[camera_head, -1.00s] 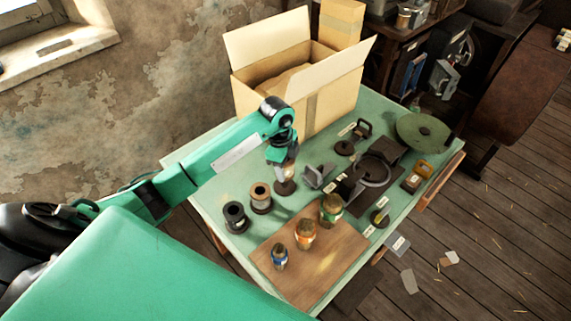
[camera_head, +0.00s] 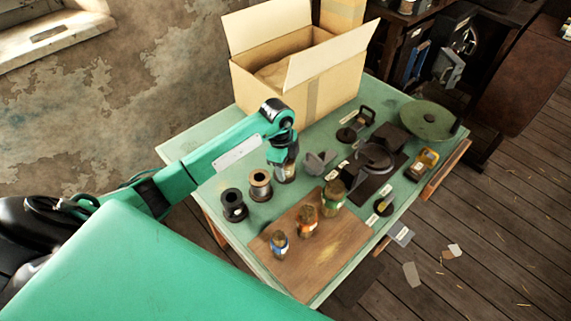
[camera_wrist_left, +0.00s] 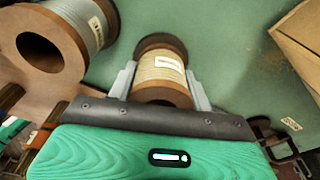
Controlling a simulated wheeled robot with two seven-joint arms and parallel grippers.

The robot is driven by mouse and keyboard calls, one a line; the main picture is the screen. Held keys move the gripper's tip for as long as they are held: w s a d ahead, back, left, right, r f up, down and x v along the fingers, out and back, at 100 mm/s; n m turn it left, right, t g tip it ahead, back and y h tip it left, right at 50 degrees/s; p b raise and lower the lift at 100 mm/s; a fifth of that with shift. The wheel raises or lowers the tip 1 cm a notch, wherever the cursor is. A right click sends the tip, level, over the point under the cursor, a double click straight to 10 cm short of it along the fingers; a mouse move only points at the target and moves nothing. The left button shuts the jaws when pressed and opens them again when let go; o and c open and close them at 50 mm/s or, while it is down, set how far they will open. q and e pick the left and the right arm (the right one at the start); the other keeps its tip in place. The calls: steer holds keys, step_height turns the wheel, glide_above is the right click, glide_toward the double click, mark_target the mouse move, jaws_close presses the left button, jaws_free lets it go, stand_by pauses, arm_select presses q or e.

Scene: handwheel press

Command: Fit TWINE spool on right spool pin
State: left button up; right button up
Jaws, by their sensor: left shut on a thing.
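My left gripper (camera_head: 285,172) points down at the back of the row of spools on the green table. In the left wrist view its two grey fingers (camera_wrist_left: 160,86) are shut on the sides of a spool (camera_wrist_left: 162,66) with pale cord, dark brown flanges and a white label too small to read. In the head view the gripper mostly hides this spool. I cannot make out the right spool pin. My right gripper is not in view.
A wooden board (camera_head: 318,258) with several jars stands in front. A grey bracket (camera_head: 318,161) is close right of my gripper. A dark handwheel press (camera_head: 374,160) stands farther right. A large open cardboard box (camera_head: 330,92) stands behind.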

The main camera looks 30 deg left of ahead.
arm_select(q)
steer(key=o, duration=1.1)
steer(key=shift+r, duration=0.15)
steer(key=r+b, duration=0.1)
steer(key=r, duration=0.3)
steer(key=a+r+b, duration=0.1)
steer(key=r, duration=0.4)
steer(key=r+b, duration=0.1)
steer(key=r, duration=0.3)
steer(key=shift+s+a+r, duration=0.1)
steer(key=shift+a+r, duration=0.15)
steer(key=shift+a, duration=0.1)
